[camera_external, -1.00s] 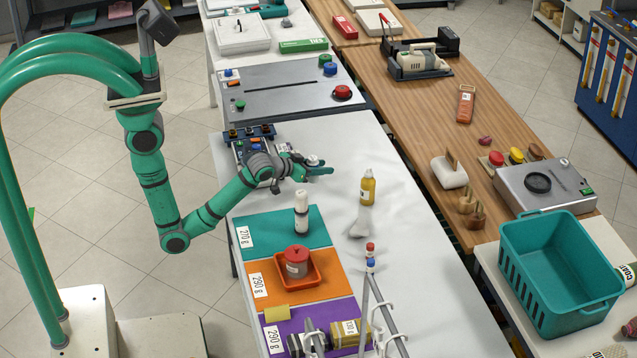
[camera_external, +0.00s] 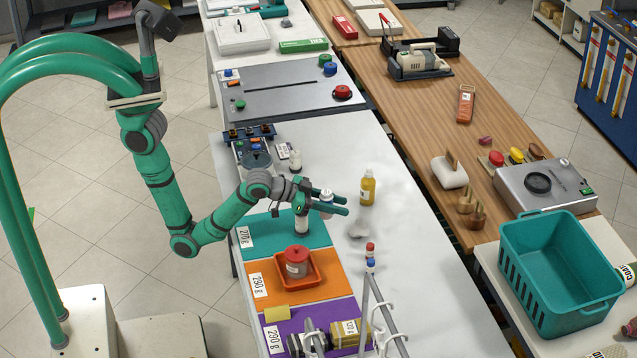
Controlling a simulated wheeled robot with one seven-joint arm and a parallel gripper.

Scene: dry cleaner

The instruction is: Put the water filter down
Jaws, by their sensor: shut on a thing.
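My gripper (camera_external: 336,204) is shut on a small white cylinder with a pale cap, the water filter (camera_external: 326,197) as far as I can tell. The fingers hide part of it. It is held upright near the right edge of the teal mat (camera_external: 268,232), marked 270 g. Whether its base touches anything is unclear. A white bottle (camera_external: 302,224) stands on the teal mat just left of the held thing, its upper part hidden behind my gripper.
A yellow bottle (camera_external: 367,188) and a clear bottle-like thing (camera_external: 361,222) stand to the right. A red jar (camera_external: 297,262) sits in an orange tray on the orange mat. A small white container (camera_external: 295,159) stands behind. The white table (camera_external: 400,240) is clear at right.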

